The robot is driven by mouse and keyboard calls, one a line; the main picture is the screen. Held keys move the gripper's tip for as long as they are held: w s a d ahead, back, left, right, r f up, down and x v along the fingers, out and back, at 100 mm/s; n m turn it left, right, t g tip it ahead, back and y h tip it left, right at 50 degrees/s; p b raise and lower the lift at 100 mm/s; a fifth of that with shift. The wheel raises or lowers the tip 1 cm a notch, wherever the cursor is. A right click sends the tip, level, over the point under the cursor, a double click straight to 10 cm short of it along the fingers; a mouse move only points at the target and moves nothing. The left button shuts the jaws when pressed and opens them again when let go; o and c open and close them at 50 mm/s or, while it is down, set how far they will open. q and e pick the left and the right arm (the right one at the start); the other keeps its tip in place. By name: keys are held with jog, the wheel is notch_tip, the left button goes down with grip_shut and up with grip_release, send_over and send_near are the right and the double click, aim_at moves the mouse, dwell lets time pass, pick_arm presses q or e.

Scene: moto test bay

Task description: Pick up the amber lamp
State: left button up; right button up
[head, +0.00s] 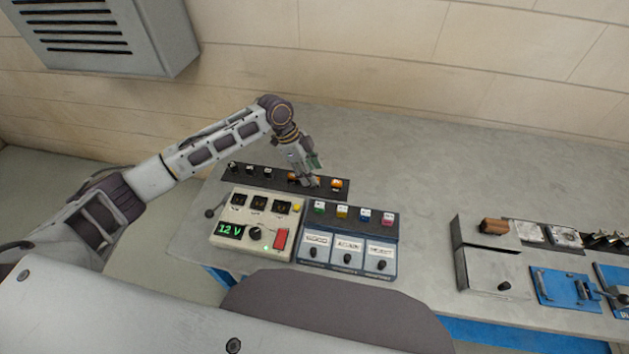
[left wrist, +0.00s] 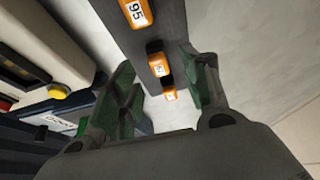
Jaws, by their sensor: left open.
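Three amber-orange lamp blocks with small white labels sit on a dark strip (left wrist: 157,20) in the left wrist view. I cannot tell which is the amber lamp meant. My left gripper (left wrist: 162,95) is open, its green-padded fingers on either side of the far end of the row, with nothing held. In the head view my left gripper (head: 309,181) is above the strip, partly hiding the lamps; one orange block (head: 337,184) shows to its right.
A grey metal box (head: 487,268) and blue fixtures (head: 566,288) are at the right. The bench behind the strip is clear.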

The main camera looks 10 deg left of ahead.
pick_arm(q)
jog(key=shift+x, duration=1.2)
jog(key=shift+c, duration=0.2)
jog(key=c, duration=0.9)
